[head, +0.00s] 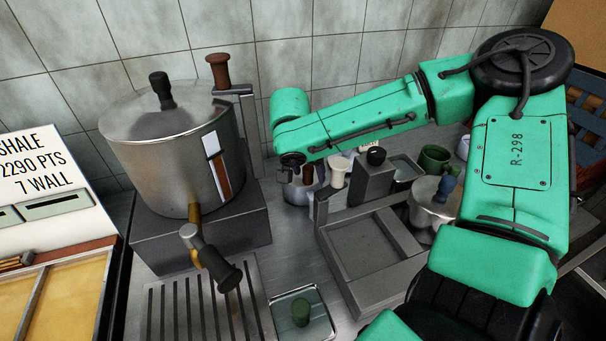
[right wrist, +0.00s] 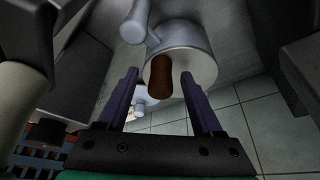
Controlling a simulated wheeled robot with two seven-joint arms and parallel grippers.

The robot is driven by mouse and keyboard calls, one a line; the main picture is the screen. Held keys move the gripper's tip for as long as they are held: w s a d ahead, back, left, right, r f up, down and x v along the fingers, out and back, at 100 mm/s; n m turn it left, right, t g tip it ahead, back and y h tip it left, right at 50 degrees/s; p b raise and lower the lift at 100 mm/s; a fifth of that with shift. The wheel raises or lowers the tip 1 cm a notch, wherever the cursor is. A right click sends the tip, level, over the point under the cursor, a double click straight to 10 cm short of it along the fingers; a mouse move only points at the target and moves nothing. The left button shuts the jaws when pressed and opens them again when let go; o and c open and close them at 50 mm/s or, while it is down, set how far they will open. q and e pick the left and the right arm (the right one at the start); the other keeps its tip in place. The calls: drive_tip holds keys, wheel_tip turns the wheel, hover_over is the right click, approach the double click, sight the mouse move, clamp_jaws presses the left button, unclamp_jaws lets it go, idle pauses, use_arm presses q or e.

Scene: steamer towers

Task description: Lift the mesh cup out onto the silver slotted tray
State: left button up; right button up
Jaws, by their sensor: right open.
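The silver slotted tray (head: 200,305) lies at the lower left of the head view, below the big steel boiler, and its visible top is bare. My right gripper (head: 302,172) is over the counter near the wall, beside a small silver vessel (head: 297,192) that it partly hides. In the right wrist view my right gripper (right wrist: 160,75) is open. A brown handle (right wrist: 159,78) on a grey round vessel (right wrist: 196,62) shows between or beyond its fingers; contact cannot be told. I cannot make out any mesh, so I cannot tell whether this is the mesh cup. My left gripper is not in view.
The steel boiler (head: 165,145) with its black-handled valve (head: 222,270) stands left of my right arm. A grey box frame (head: 370,255), a silver pot (head: 435,205) and a green cup (head: 435,158) stand right.

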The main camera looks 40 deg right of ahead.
clamp_jaws()
wheel_tip(320, 180, up, 20)
drive_tip(key=c, duration=0.8)
unclamp_jaws()
clamp_jaws()
idle(0.6)
